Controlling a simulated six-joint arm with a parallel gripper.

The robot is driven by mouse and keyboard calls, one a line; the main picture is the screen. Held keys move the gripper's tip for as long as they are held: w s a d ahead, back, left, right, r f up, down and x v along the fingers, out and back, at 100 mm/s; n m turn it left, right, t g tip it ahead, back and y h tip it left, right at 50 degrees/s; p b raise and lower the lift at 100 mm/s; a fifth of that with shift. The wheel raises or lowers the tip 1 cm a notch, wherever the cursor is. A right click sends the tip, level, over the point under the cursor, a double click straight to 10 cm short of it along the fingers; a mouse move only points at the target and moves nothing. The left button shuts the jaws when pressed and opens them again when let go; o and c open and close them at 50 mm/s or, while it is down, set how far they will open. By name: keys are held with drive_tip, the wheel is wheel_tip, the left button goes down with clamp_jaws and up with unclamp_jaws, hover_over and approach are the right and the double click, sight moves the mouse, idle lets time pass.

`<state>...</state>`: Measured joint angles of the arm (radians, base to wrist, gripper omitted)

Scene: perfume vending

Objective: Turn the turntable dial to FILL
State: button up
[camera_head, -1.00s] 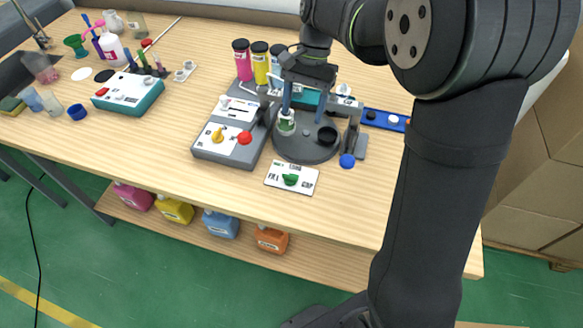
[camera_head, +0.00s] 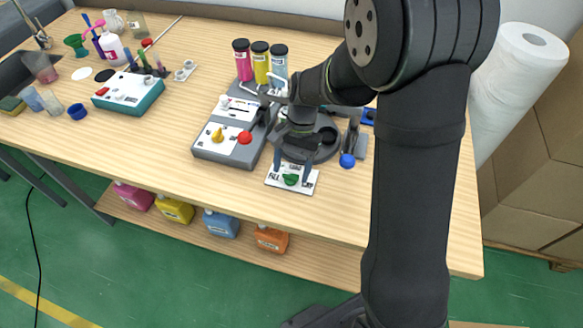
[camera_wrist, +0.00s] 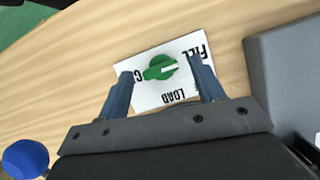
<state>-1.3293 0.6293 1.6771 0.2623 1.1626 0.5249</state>
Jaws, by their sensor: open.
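The green turntable dial (camera_head: 290,180) sits on a white label card (camera_head: 274,184) at the table's front; in the wrist view the dial (camera_wrist: 159,68) carries a white mark on its right half, toward the side where FILL is printed. LOAD is printed below the dial, and the left-hand word is partly hidden by a finger. My gripper (camera_head: 293,175) is open above the card, its blue fingers on either side of the dial. In the wrist view the gripper (camera_wrist: 160,80) shows a gap on both sides of the dial. I cannot tell the fingertips' height over the card.
A grey control box (camera_head: 207,151) with yellow and red knobs stands just left of the card. The round dark turntable (camera_head: 325,153) is behind my gripper, and a blue knob (camera_head: 347,161) is to the right. The wood in front of the card is clear.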

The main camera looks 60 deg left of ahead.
drive_tip(key=shift+s+d+f, duration=0.1)
drive_tip(key=shift+f, duration=0.2)
drive_tip(key=c, duration=1)
drive_tip(key=shift+n+t, duration=0.3)
drive_tip(key=shift+n, duration=0.5)
drive_tip(key=shift+h, duration=0.3)
drive_tip(key=o, duration=1)
drive_tip(key=v, duration=1.7)
drive_tip(key=shift+r, duration=0.25)
